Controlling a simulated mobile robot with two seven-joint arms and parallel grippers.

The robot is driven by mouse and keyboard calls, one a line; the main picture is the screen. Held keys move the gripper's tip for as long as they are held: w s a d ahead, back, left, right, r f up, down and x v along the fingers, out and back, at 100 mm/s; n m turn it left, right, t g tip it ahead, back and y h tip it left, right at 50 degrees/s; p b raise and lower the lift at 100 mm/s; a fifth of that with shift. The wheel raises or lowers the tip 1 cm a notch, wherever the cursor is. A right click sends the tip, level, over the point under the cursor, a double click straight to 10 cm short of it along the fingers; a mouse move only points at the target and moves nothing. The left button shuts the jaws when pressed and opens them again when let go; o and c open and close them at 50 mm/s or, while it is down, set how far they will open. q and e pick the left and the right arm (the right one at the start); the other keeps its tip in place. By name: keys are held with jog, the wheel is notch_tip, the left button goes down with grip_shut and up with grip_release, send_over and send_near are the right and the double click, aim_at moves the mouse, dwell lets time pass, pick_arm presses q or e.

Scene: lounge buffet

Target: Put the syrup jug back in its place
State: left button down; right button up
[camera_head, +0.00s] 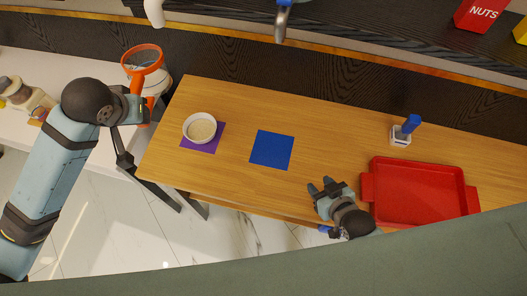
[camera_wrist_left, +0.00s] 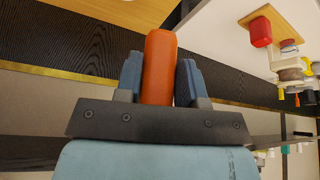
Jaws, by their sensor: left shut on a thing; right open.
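The syrup jug (camera_head: 150,82) has an orange rim and an orange handle, and it is at the upper left, over the white counter just left of the wooden table. My left gripper (camera_head: 137,100) is shut on its handle; in the left wrist view the orange handle (camera_wrist_left: 159,65) stands between the two fingers. I cannot tell whether the jug's base touches the counter. My right gripper (camera_head: 327,189) is open and empty over the front of the wooden table, left of the red tray.
On the wooden table (camera_head: 330,135) are a white bowl (camera_head: 187,130) on a purple square (camera_head: 216,144), an empty blue square (camera_head: 271,150), a red tray (camera_head: 415,190) and a small holder with a blue handle (camera_head: 401,135). Jars (camera_head: 24,95) stand on the white counter (camera_head: 70,70).

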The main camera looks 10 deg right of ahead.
jog(key=shift+f, duration=0.4)
pick_arm(q)
jog(key=s+d+f+m+g+h, duration=0.1)
jog(key=s+d+m+h, duration=0.1)
jog(key=s+d+m, duration=0.35)
jog(key=s+d+f+m+g+h+b, duration=0.1)
jog(key=s+d+f+m, duration=0.15)
jog(key=d, duration=0.55)
jog(key=s+d+f+m+g+h, duration=0.1)
jog(key=s+d+m+h, duration=0.1)
jog(key=s+d+m, duration=0.35)
pick_arm(e)
jog(key=shift+a+f, duration=0.15)
jog(key=shift+f, duration=0.05)
jog(key=shift+r, duration=0.2)
pick_arm(q)
jog(key=shift+n, duration=0.55)
jog(key=shift+w+d+f, duration=0.25)
jog(key=shift+d+f, duration=0.05)
jog(key=shift+f, duration=2.95)
jog(key=shift+w+d+f, duration=0.3)
jog(key=shift+f, duration=3)
jog(key=shift+w+d+f, duration=0.25)
jog(key=shift+d+f, duration=0.05)
jog(key=shift+f, duration=2.95)
jog(key=c, duration=0.7)
grip_release()
jog(key=shift+f, duration=0.15)
jog(key=shift+c, duration=0.2)
